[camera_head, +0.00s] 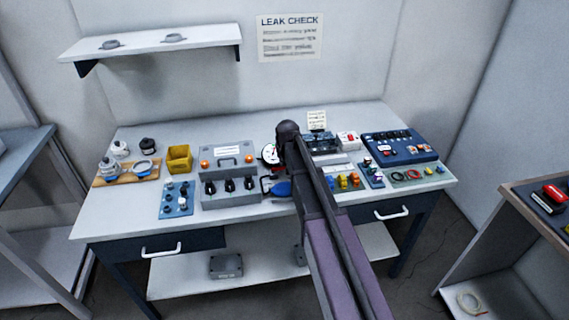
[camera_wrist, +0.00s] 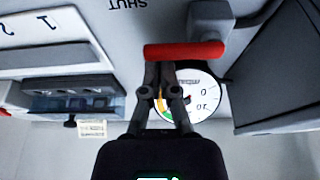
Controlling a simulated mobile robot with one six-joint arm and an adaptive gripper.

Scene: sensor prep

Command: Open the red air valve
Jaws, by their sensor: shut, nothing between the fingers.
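The red valve handle (camera_wrist: 184,51) is a bar lying crosswise in the upper middle of the wrist view. "SHUT" lettering (camera_wrist: 128,4) is upside down on the grey panel above it. My gripper (camera_wrist: 160,68) is shut and empty, its fingertips right by the left half of the handle; I cannot tell whether they touch. A round white gauge (camera_wrist: 198,93) is just behind the fingers and partly hidden by them. In the head view the gauge (camera_head: 269,153) shows left of my arm, which hides the handle and the gripper.
The table (camera_head: 130,220) carries a grey case (camera_head: 228,160), a yellow bin (camera_head: 179,158), a blue switch panel (camera_head: 400,147) and a wooden tray (camera_head: 100,181). A shelf (camera_head: 150,42) hangs on the wall at left. Side benches stand on both sides.

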